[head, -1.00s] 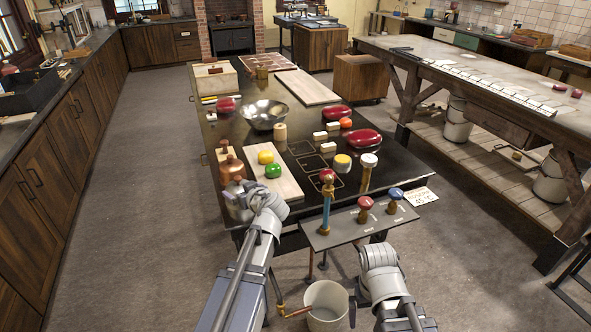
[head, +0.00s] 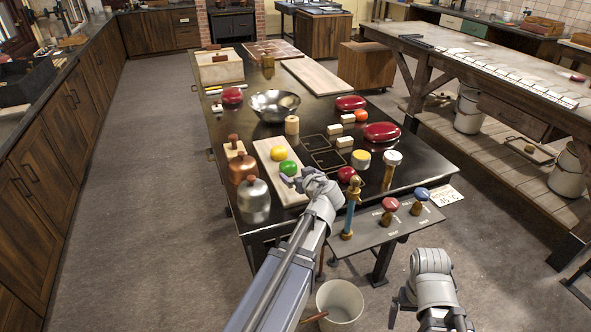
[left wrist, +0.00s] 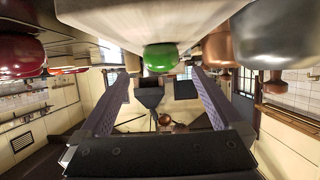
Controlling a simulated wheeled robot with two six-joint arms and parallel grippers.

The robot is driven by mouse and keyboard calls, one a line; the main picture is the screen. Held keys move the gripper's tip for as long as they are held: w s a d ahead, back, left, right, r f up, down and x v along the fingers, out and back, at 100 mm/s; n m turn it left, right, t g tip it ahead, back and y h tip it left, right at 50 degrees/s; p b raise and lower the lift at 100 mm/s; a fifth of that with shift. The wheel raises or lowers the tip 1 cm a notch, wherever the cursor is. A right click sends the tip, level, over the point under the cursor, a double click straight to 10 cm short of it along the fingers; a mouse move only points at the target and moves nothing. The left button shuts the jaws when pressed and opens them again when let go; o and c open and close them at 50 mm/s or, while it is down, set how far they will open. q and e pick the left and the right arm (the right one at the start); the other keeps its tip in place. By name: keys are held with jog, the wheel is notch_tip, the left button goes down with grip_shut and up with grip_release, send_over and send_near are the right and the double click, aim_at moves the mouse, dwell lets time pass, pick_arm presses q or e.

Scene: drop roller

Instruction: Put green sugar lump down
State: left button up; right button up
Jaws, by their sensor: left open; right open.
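The green sugar lump (head: 288,168) sits on a pale wooden board (head: 288,196) on the dark table, just in front of a yellow lump (head: 279,154). My left gripper (head: 297,182) is at the near side of the green lump. In the left wrist view, which looks upside down, the two fingers of my left gripper (left wrist: 160,73) are spread apart, and the green lump (left wrist: 160,57) shows just beyond their tips, apart from both. My right gripper (head: 400,302) hangs low in front of the table, away from the board, and is empty.
A copper vessel (head: 242,168) and a steel vessel (head: 254,203) stand left of the board. A panel of coloured knobs (head: 378,234) stands to the right, with a blue post (head: 350,210). A steel bowl (head: 274,106) is behind. A bucket (head: 340,301) is below.

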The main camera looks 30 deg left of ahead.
aim_at(291, 170)
pick_arm(q)
jog(key=shift+w+a, duration=0.1)
jog(key=shift+w, duration=0.05)
jog(key=shift+b+x, duration=1.65)
jog(key=shift+x, duration=2.05)
jog(key=shift+s+f, duration=0.1)
jog(key=shift+s, duration=0.15)
jog(key=c, duration=1.4)
